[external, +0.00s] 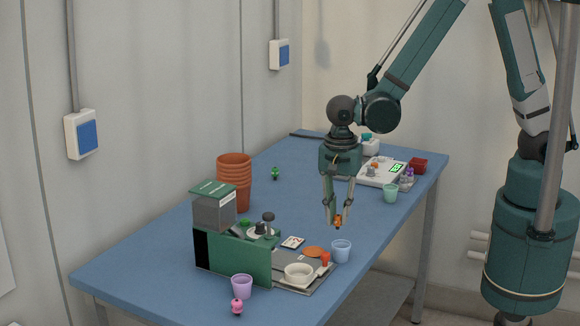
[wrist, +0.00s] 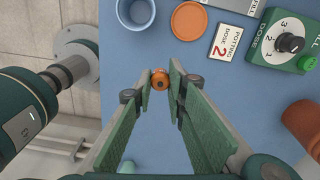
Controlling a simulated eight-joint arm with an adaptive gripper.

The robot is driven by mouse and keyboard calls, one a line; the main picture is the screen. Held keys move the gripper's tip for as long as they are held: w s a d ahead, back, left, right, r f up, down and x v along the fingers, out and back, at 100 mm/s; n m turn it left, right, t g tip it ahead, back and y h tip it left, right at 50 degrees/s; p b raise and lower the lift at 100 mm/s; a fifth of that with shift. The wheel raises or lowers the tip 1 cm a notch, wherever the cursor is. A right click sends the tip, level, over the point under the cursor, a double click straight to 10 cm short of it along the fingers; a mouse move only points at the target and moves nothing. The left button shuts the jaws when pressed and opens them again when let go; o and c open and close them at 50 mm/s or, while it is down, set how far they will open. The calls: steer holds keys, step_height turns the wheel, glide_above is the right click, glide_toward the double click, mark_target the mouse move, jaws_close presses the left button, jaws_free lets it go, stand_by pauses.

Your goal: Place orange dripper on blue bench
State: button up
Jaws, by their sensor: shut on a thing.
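The orange dripper (wrist: 160,81) is a small round piece held between my gripper's (wrist: 162,82) fingertips in the wrist view. In the external view the orange dripper (external: 338,221) shows at the tips of my gripper (external: 337,218), which points down and is shut on it. The blue bench (external: 185,240) lies below. The dripper appears above the bench top, near its right edge; the exact height is hard to judge.
A light blue cup (external: 341,251) stands close by, next to an orange disc (external: 314,252) and a green dosing station (external: 240,257). The bench's left front is clear.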

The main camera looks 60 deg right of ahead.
mark_target(336, 225)
steer(key=shift+f, duration=0.15)
steer(key=shift+f, duration=1.95)
steer(key=shift+f+b, duration=0.2)
steer(key=shift+b, duration=0.3)
steer(key=o, duration=0.7)
steer(key=shift+r+p, duration=0.25)
steer(key=shift+p, duration=0.05)
steer(key=shift+r+p, duration=0.65)
steer(key=shift+r, duration=5.3)
steer(key=shift+d+r, duration=0.1)
